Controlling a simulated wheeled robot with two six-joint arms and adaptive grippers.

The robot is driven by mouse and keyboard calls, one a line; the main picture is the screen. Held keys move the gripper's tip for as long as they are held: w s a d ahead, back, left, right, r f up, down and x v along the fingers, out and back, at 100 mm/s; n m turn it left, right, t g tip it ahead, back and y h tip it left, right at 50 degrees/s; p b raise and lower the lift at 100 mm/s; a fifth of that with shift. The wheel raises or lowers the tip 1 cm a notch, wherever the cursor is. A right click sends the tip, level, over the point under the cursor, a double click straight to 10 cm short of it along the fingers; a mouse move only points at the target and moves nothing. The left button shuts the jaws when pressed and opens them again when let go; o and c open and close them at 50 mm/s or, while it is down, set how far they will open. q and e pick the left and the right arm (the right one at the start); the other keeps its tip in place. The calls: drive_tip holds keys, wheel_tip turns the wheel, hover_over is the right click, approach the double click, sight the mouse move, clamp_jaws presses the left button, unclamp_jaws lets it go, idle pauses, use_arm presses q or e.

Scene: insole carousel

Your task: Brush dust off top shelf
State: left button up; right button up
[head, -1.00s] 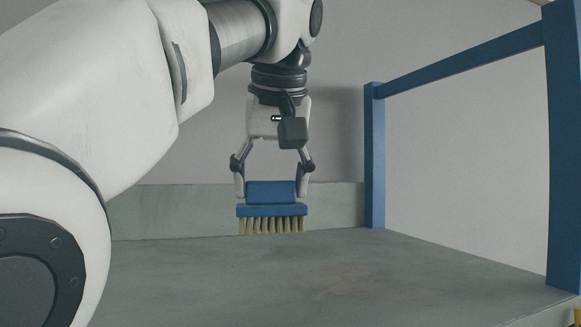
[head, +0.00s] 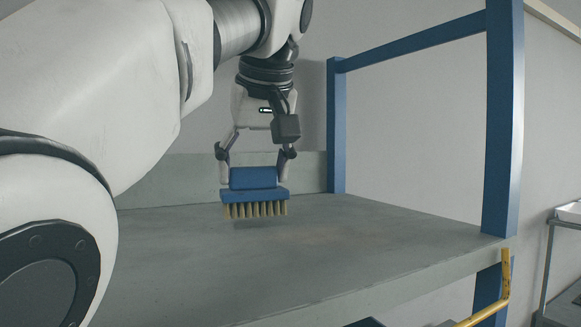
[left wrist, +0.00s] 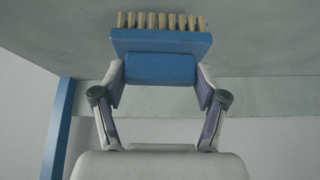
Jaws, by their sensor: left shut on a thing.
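A blue brush (head: 254,195) with pale tan bristles is held bristles down in my left gripper (head: 252,172). The gripper's two fingers are shut on the brush's blue block from both sides. The grey top shelf (head: 330,245) lies below it, and the bristle tips look a little above its surface, with a faint shadow beneath. A faint brownish dusty patch shows on the shelf to the right of the brush. In the left wrist view the brush (left wrist: 160,45) sits squarely between the fingers (left wrist: 158,85). My right gripper is not in view.
Blue posts (head: 502,120) and a blue rail (head: 415,42) bound the shelf's right side. A low grey ledge (head: 307,172) runs along the back. A yellow bent bar (head: 503,280) stands by the front right corner. The shelf's middle and right are clear.

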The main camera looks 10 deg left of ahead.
use_arm(q)
drive_tip(key=shift+a+f, duration=0.2)
drive_tip(key=shift+a, duration=0.25)
drive_tip(key=shift+w+d+f, duration=0.2)
drive_tip(key=shift+w+d, duration=0.05)
drive_tip(key=shift+d+f+b, duration=0.15)
drive_tip(key=shift+d+b, duration=0.05)
drive_tip(key=shift+b, duration=0.2)
drive_tip(key=shift+s+a+f, duration=0.15)
drive_tip(key=shift+a+f, duration=0.05)
drive_tip(key=shift+a, duration=0.05)
drive_tip(key=shift+f+b, duration=0.2)
drive_tip(key=shift+b, duration=0.1)
drive_tip(key=shift+d, duration=0.1)
